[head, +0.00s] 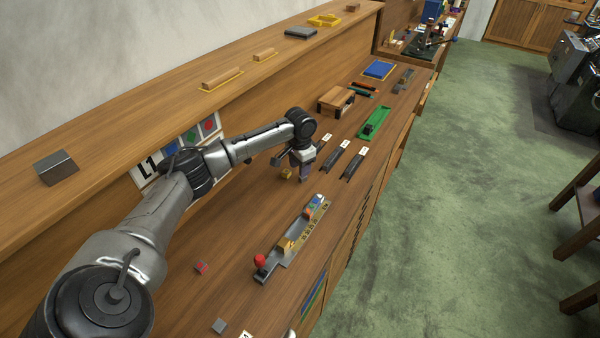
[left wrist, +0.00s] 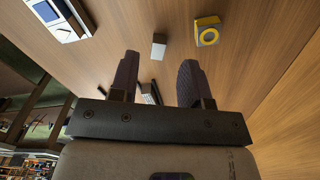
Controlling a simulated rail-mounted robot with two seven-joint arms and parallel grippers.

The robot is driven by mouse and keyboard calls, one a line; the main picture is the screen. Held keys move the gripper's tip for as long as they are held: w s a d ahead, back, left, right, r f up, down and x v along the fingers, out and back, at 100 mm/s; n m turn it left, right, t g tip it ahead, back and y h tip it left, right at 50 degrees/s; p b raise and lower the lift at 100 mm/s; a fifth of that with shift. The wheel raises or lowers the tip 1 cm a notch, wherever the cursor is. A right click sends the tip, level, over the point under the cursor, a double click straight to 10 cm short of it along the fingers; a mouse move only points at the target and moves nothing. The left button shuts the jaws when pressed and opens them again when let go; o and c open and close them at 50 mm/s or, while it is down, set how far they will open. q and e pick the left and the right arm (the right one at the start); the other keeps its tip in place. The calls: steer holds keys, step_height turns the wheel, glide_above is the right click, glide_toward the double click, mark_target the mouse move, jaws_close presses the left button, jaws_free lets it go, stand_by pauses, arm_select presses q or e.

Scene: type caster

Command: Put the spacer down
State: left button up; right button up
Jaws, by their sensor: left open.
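My left gripper (head: 304,174) is low over the bench, and its dark fingers stand apart in the left wrist view (left wrist: 157,80). A small pale grey block (left wrist: 158,46), which may be the spacer, is just beyond the fingertips in that view, between their lines and not gripped. I cannot pick it out in the head view, where the gripper may hide it. A yellow block (head: 286,174) is beside the gripper on the left; in the left wrist view it shows a ring mark (left wrist: 208,32). My right gripper is not in view.
A metal composing tray (head: 293,247) with a red knob lies nearer on the bench (head: 225,240). Several dark slotted strips (head: 338,156), a wooden box (head: 336,100) and a green tray (head: 374,122) lie farther along. A raised wooden ledge (head: 150,115) runs along the left.

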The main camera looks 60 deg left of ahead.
arm_select(q)
steer(key=shift+o, duration=0.5)
steer(key=shift+r, duration=1.35)
